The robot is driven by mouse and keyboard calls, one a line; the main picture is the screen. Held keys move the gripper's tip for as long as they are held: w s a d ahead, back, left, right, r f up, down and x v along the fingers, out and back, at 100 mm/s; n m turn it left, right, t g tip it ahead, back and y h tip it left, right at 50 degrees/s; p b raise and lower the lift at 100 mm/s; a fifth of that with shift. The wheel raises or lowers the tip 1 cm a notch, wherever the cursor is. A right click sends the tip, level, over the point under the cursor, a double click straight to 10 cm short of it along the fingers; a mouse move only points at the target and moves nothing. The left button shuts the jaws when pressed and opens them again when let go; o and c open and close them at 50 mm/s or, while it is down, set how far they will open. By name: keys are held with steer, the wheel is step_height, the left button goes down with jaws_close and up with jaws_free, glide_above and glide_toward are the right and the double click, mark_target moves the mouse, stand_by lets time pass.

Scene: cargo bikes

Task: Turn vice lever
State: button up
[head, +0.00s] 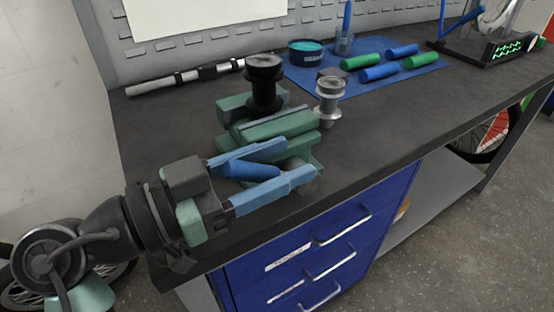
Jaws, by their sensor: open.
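A darker blue rounded bar (250,171), which looks like the vice lever's handle, lies between the fingers. I cannot tell whether either finger touches it. The fingers hide part of the bar and the vice's lower front. A grey rounded part shows just behind the lower fingertip.
A blue mat (305,73) at the back holds several blue and green grips, a teal-topped tin (306,52) and a cup (344,44). A silver-and-black bar (185,80) lies at the back left. Blue drawers (310,250) are below. The bench right of the vice is clear.

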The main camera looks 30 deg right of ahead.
jaws_close()
stand_by(1.4)
